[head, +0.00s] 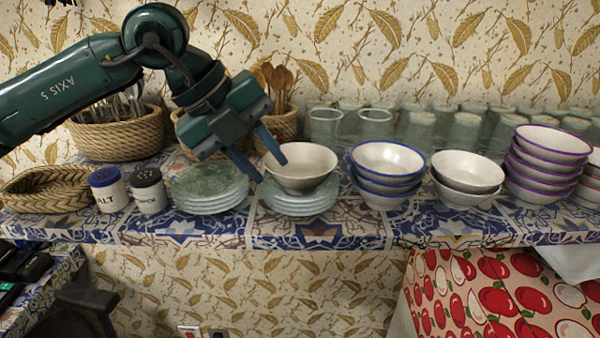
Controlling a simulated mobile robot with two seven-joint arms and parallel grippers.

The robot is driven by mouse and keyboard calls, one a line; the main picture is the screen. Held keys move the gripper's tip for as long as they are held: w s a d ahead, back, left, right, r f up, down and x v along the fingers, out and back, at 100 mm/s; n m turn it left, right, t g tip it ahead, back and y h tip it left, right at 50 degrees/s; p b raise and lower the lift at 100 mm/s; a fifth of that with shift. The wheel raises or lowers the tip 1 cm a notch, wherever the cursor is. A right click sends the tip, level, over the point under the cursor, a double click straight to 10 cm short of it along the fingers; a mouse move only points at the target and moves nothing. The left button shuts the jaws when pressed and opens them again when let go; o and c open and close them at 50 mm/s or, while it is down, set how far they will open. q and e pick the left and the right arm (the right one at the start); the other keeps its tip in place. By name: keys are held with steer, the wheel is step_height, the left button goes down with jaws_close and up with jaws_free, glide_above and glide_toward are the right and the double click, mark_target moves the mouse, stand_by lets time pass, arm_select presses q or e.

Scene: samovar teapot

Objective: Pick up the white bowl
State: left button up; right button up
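A white bowl (302,178) sits upright on a stack of clear glass plates (300,204) at the middle of the patterned shelf. My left gripper (270,169) reaches down from the upper left to the bowl's left rim. Its two blue fingers are apart with nothing clearly held between them. One fingertip overlaps the bowl's inside near the left rim; the other shows just outside, left of the bowl. I cannot tell whether either finger touches the bowl. Another pair of stacked whitish bowls (467,172) stands farther right. My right gripper is not in view.
Blue-rimmed bowls (387,160) stand close right of the bowl, purple-rimmed bowls (550,145) at far right. Glasses (325,127) line the back. Greenish plates (210,188), shakers (148,190) and baskets (118,136) stand left. The shelf's front strip (350,231) is clear.

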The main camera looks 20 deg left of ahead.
arm_select(q)
jaws_close()
stand_by(0.3)
